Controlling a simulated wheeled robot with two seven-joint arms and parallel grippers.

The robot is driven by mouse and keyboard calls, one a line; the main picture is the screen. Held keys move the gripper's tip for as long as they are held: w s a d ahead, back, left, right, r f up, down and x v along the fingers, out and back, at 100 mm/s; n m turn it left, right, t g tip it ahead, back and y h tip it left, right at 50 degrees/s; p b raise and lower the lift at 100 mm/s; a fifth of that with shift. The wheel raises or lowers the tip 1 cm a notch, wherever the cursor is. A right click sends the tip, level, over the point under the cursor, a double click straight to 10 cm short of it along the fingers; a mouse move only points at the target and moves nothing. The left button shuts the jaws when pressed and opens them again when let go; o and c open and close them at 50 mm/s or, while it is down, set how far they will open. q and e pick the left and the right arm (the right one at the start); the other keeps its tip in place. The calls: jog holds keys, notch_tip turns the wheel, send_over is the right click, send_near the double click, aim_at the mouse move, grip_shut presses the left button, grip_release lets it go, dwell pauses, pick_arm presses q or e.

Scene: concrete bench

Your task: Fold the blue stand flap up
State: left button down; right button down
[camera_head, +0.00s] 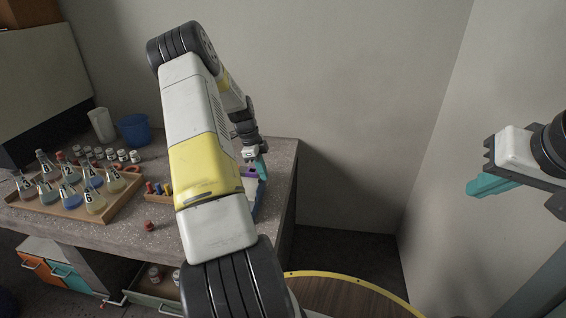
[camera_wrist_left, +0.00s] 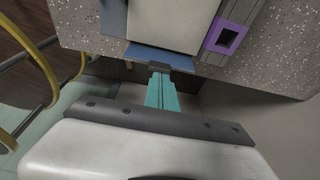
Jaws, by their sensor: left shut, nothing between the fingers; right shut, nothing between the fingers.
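The blue stand flap shows in the left wrist view as a flat blue strip (camera_wrist_left: 183,63) at the bench edge, under a pale grey block. In the head view a little blue of the stand (camera_head: 259,190) shows beside my left arm, which hides most of it. My left gripper (camera_head: 263,172) has teal fingers, shut and empty. In the left wrist view its fingertips (camera_wrist_left: 160,74) overlap the flap's near edge; I cannot tell whether they touch it. My right gripper (camera_head: 480,187) is shut and empty, in the air at the right, far from the stand.
A purple frame with a dark opening (camera_wrist_left: 226,37) is beside the block. On the bench (camera_head: 115,230) are a wooden tray of flasks (camera_head: 130,192), small jars, a blue cup (camera_head: 133,130) and a white cup (camera_head: 101,125).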

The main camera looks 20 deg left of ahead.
pick_arm(q)
jog(key=shift+s+a, duration=0.15)
jog(key=shift+a, duration=0.2)
jog(key=w+d, duration=0.1)
jog(key=d, duration=0.3)
jog(key=v, duration=1)
jog(key=shift+a, duration=0.1)
